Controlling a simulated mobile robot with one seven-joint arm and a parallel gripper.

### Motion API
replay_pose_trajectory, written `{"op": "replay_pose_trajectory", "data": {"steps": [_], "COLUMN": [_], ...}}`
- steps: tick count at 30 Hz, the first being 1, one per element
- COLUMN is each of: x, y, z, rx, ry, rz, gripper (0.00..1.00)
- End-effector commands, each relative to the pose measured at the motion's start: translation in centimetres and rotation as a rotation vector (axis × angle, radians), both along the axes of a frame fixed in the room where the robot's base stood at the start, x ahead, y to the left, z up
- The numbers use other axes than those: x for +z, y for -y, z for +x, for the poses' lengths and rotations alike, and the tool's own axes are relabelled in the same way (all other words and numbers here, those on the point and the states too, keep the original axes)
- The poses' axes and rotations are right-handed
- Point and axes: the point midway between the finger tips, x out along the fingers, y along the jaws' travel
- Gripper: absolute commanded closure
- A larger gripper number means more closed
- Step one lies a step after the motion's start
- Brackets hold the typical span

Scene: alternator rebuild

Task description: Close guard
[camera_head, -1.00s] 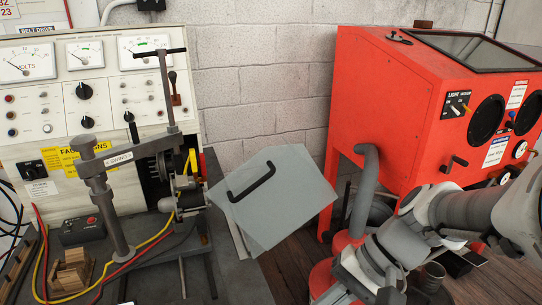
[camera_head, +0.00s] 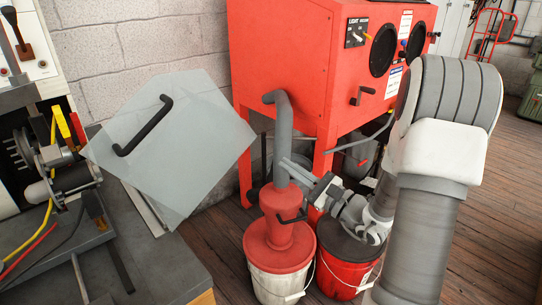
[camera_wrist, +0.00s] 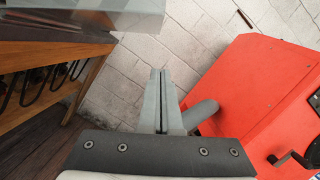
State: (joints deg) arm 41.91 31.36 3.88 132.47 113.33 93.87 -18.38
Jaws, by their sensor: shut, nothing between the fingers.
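The guard (camera_head: 172,140) is a pale grey, see-through panel with a black bar handle (camera_head: 143,126). It stands tilted up at the bench's right edge, beside the alternator rig (camera_head: 62,165). My gripper (camera_head: 286,165) is to the right of the guard and apart from it, in front of the grey pipe of the dust collector. Its fingers are together and empty. In the wrist view, the shut fingers (camera_wrist: 161,72) point toward the block wall. A grey translucent panel (camera_wrist: 95,18) at the upper left there looks like part of the guard; its handle is not visible.
A red blasting cabinet (camera_head: 290,85) stands behind and right of my gripper. The grey pipe (camera_head: 283,135) rises from a red-lidded white bucket (camera_head: 275,270), with a red bucket (camera_head: 340,270) beside it. The bench (camera_head: 150,265) lies at the lower left.

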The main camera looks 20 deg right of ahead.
Motion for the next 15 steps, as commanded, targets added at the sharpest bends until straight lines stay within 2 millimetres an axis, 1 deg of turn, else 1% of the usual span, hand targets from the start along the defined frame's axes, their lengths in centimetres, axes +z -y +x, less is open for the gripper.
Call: {"op": "replay_pose_trajectory", "data": {"steps": [5, 13, 14, 15], "x": [0.6, 1.8, 2.2, 2.9], "y": [-1.8, -4.7, -5.0, -5.2], "z": [2.6, 7.7, 8.0, 7.6], "rx": [0.007, 0.007, 0.007, 0.006], "ry": [0.003, 0.002, 0.003, 0.003], "rz": [-0.003, -0.002, -0.003, -0.003], "gripper": [1.00, 1.00, 1.00, 1.00]}}
